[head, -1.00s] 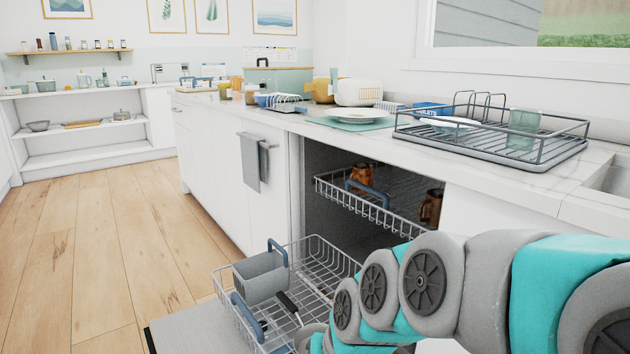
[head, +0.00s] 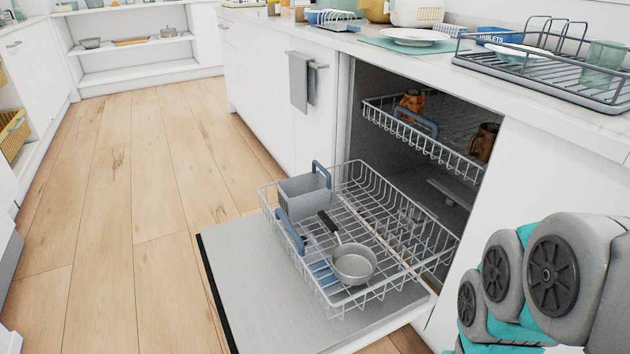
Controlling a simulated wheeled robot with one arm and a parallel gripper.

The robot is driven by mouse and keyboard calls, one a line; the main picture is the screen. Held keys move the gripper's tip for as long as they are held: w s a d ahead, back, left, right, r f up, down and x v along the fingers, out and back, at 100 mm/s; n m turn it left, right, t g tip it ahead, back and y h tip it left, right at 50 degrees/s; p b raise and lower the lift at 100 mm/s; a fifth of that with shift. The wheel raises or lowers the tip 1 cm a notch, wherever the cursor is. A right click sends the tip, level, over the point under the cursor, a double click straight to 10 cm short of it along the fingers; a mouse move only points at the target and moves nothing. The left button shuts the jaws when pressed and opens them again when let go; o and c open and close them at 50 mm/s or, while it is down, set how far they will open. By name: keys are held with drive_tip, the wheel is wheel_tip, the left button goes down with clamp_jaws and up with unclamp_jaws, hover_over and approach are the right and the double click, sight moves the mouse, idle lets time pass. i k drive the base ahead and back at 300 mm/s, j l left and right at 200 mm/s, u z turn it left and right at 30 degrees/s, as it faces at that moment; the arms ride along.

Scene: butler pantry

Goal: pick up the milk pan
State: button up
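The milk pan (head: 354,264) is a small grey pan with a dark handle (head: 328,221). It sits in the pulled-out lower dishwasher rack (head: 405,217), near the rack's front right part, its handle pointing up and to the left. My arm shows at the lower right, to the right of the rack and apart from the pan. My gripper is outside the picture, so its state is hidden.
The dishwasher door (head: 250,288) lies open below the rack. A grey cutlery basket (head: 304,194) stands in the rack. The upper rack (head: 430,140) holds brown mugs. The wooden floor (head: 130,200) at left is clear.

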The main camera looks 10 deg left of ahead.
sight(353, 264)
drive_tip(key=k+j+z, duration=0.1)
drive_tip(key=j, duration=0.25)
drive_tip(key=k+j+z, duration=0.15)
drive_tip(key=j, duration=0.25)
drive_tip(key=j+z, duration=0.1)
drive_tip(key=j, duration=0.25)
drive_tip(key=k+j+z, duration=0.25)
drive_tip(key=j, duration=0.35)
drive_tip(key=i+j, duration=0.15)
drive_tip(key=j, duration=0.2)
